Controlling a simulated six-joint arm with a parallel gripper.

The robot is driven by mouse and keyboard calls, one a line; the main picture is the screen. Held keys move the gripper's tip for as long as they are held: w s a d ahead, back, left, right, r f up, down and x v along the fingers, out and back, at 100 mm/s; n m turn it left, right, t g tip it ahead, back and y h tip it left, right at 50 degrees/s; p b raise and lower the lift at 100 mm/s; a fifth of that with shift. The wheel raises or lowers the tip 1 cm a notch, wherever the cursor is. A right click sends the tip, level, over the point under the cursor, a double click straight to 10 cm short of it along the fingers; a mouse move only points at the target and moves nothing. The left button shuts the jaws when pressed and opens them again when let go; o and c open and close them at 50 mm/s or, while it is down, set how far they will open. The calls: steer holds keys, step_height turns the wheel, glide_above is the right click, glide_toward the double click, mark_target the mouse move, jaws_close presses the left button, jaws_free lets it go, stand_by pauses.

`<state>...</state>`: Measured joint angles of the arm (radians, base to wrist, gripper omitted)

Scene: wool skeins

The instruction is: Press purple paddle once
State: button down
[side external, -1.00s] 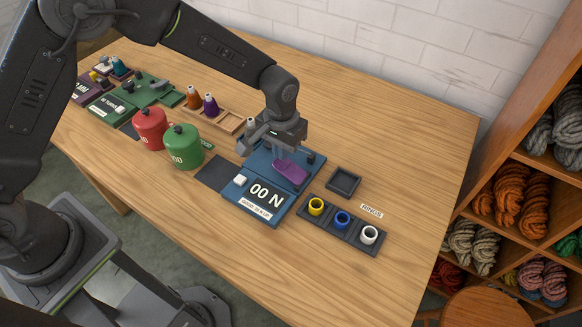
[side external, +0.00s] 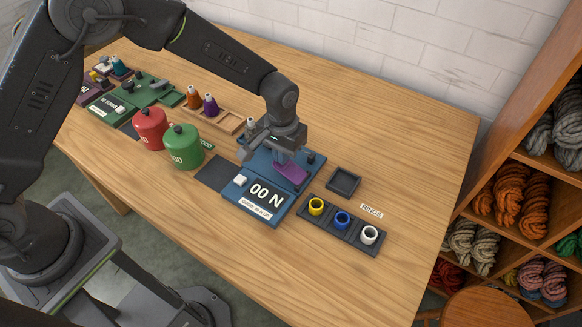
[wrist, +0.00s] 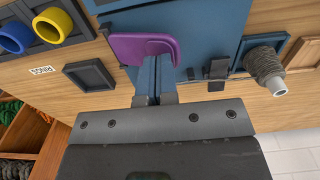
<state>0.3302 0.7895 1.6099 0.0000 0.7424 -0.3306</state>
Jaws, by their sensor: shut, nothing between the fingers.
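The purple paddle (side external: 292,173) is on the blue device (side external: 262,216), whose display reads "00 N". The paddle also shows in the wrist view (wrist: 128,46). My gripper (side external: 281,160) is shut and empty and points down at the paddle. In the wrist view the closed fingertips (wrist: 152,62) overlap the paddle's surface near its edge. They look to be touching it, though the exact contact is hard to see. Part of the paddle is hidden behind the fingers.
A white button (side external: 240,181) sits beside the display. A tray of yellow, blue and white rings (side external: 326,224) and an empty black tray (side external: 343,182) lie to the right. A green canister (side external: 184,147) and a red canister (side external: 150,128) stand left. The table's right side is clear.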

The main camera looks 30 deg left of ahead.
steer(key=shift+f, duration=0.3)
steer(key=shift+f, duration=1.05)
steer(key=shift+r, duration=4.1)
steer(key=s+a+r+t, duration=0.1)
steer(key=s+a+r, duration=0.35)
steer(key=r, duration=0.35)
steer(key=s+a+r+t, duration=0.2)
steer(key=s+a+r, duration=0.25)
steer(key=r, duration=0.45)
steer(key=s+a+r+t, duration=0.1)
steer(key=s+a, duration=0.2)
steer(key=s, duration=0.4)
steer(key=s+a+r+t, duration=0.1)
steer(key=s+a+r, duration=0.1)
steer(key=s, duration=0.6)
steer(key=shift+a+t, duration=0.3)
steer(key=shift+a, duration=0.45)
